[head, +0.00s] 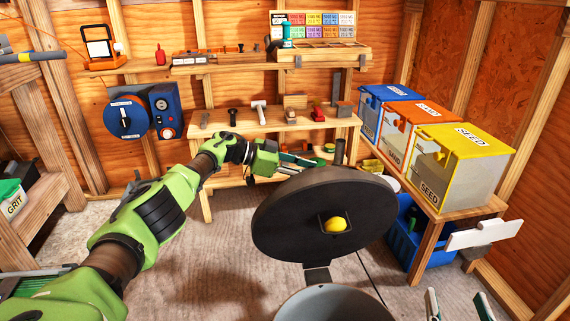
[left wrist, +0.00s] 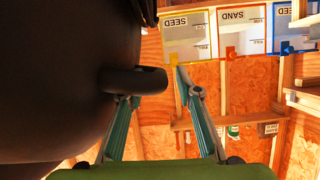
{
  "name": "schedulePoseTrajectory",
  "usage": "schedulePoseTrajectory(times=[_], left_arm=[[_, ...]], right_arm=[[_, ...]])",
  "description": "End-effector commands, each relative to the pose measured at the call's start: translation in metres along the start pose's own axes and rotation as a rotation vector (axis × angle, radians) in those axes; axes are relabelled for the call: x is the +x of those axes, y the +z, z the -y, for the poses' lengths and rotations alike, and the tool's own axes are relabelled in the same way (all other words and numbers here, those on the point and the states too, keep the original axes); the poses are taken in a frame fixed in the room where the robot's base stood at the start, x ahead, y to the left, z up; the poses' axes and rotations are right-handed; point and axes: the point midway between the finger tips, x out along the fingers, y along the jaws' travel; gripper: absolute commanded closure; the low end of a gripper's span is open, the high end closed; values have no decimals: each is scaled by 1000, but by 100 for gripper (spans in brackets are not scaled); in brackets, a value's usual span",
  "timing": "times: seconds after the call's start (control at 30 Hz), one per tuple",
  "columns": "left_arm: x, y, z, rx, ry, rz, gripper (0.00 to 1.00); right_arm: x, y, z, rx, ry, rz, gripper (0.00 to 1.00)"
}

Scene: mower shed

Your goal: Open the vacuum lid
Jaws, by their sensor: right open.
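The vacuum's round black lid (head: 290,232) stands raised above its grey canister (head: 335,303), joined by a small hinge bracket. A yellow ball in a small black frame sits in the face turned to me. In the left wrist view the dark lid (left wrist: 50,70) fills the left side, and its black handle (left wrist: 145,80) sticks out by the fingertips. My left gripper (left wrist: 155,85) has its fingers apart, with the handle overlapping one finger; contact is unclear. In the head view its fingers are partly hidden around the lid's far side. My right gripper (head: 458,300) is open and empty at the lower right.
Yellow (head: 460,155), orange and blue bins stand on a wooden bench at the right, with a blue crate (head: 403,245) below. A tool shelf (head: 270,122) stands along the back wall. Carpeted floor (head: 200,270) is clear left of the vacuum.

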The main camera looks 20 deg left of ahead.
Motion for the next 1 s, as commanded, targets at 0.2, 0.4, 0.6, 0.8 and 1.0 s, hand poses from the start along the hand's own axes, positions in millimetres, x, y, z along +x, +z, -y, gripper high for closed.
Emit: schedulePoseTrajectory(times=[0.2, 0.4, 0.6, 0.8, 1.0], left_arm=[[-48, 2, 1, 1, -3, 3, 68], [-84, 2, 0, -1, -2, 3, 68], [-100, 1, 0, -1, 0, 1, 68], [-102, 1, 0, -1, 1, 1, 68], [-102, 1, 0, -1, 0, 1, 68]], right_arm=[[0, 0, 0, 0, 0, -1, 49], [0, 0, 0, 0, 0, -1, 49], [0, 0, 0, 0, 0, -1, 49], [0, -1, 0, 0, 0, -2, 49], [0, -1, 0, 0, 0, -2, 49]])
